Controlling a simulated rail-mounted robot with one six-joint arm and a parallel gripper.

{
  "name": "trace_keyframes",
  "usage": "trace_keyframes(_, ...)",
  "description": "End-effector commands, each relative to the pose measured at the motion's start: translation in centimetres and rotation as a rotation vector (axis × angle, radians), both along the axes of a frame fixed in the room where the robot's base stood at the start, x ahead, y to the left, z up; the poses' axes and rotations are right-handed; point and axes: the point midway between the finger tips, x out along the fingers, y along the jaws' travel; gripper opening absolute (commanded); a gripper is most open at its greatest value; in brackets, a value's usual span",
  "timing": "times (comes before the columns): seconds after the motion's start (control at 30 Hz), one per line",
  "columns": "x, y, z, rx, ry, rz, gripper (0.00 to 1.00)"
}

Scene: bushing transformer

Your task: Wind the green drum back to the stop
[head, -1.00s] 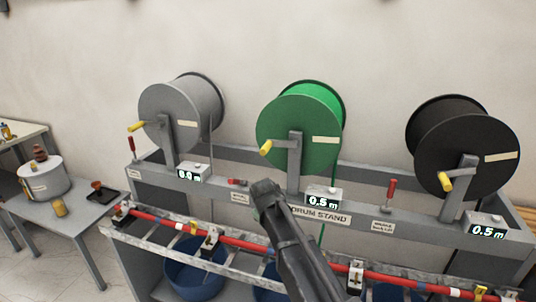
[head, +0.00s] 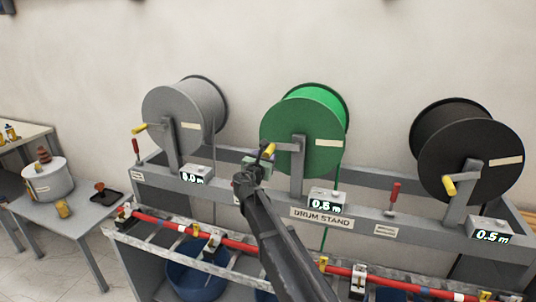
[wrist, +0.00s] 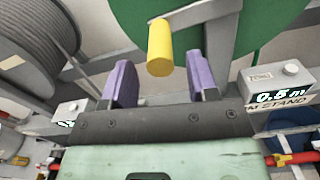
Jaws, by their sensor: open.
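The green drum (head: 302,128) stands in the middle of the drum stand, with green line hanging from its right side. Its yellow crank handle (head: 268,151) points to the left of the drum's post. The counter (head: 326,201) below reads 0.5 m. My gripper (head: 254,166) is just below the handle in the head view. In the wrist view, the purple fingers (wrist: 159,82) are open, and the yellow handle (wrist: 160,48) shows between and just beyond their tips. I cannot tell whether they touch it.
A grey drum (head: 184,116) with a 0.0 m counter stands left; a black drum (head: 462,150) with a 0.5 m counter stands right. A red lever (head: 394,194) rises between the green and black drums. A red rail (head: 388,288) crosses the front, above blue tubs (head: 192,276).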

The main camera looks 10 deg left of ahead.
Motion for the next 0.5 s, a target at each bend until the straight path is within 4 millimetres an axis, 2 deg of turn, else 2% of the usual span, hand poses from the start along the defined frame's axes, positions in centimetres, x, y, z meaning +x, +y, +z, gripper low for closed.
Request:
trace_keyframes(0.03, 1.3, -0.2, 0.0, 0.0, 0.0, -0.001, 0.54)
trace_keyframes(0.2, 3.4, -0.7, 0.0, 0.001, 0.0, -0.001, 0.54)
trace_keyframes(0.47, 3.7, -0.8, 0.0, 0.002, 0.0, 0.0, 0.54)
trace_keyframes(0.5, 3.6, -0.8, 0.0, 0.002, 0.0, 0.0, 0.51)
